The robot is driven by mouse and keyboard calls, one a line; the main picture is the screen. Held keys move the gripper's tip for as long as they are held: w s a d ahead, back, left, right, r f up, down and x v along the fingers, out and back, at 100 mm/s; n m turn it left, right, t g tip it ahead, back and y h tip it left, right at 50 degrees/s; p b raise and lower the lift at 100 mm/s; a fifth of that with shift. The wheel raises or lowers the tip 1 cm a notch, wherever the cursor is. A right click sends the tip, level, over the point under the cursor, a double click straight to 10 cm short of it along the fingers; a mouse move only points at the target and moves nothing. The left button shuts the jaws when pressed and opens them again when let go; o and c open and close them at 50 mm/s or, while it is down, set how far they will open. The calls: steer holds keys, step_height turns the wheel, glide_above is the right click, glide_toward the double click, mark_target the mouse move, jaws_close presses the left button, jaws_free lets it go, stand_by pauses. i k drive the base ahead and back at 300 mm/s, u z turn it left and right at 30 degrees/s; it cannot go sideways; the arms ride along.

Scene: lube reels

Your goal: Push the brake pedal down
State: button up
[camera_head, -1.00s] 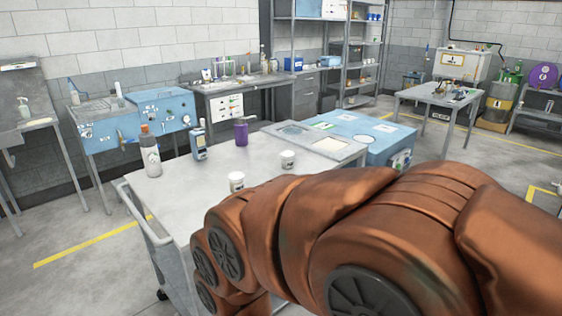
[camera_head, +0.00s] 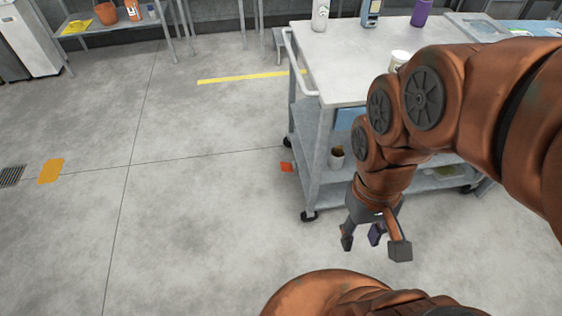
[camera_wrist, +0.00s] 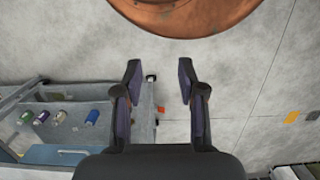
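A small red pedal (camera_head: 287,167), which looks like the brake pedal, sticks out low at the left end of the grey cart (camera_head: 320,130), between two black casters. In the wrist view a small red spot (camera_wrist: 160,109) at the cart's edge looks like the same pedal. My gripper (camera_head: 375,243) points down, open and empty, in front of the cart's near-left corner, to the right of the pedal in the head view. In the wrist view its two fingers (camera_wrist: 160,75) are well apart, with floor between them. The gripper is not touching the pedal.
The cart's near caster (camera_head: 309,215) stands between my gripper and the pedal in the head view. Bottles and a white cup (camera_head: 399,58) stand on the cart top. The concrete floor left of the cart is clear, apart from an orange patch (camera_head: 51,171) and a drain (camera_head: 11,176).

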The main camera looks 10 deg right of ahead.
mark_target(286, 167)
steer(key=u, duration=0.15)
steer(key=i, duration=0.25)
steer(key=u, duration=0.8)
steer(key=i, duration=1.3)
steer(key=u, duration=0.15)
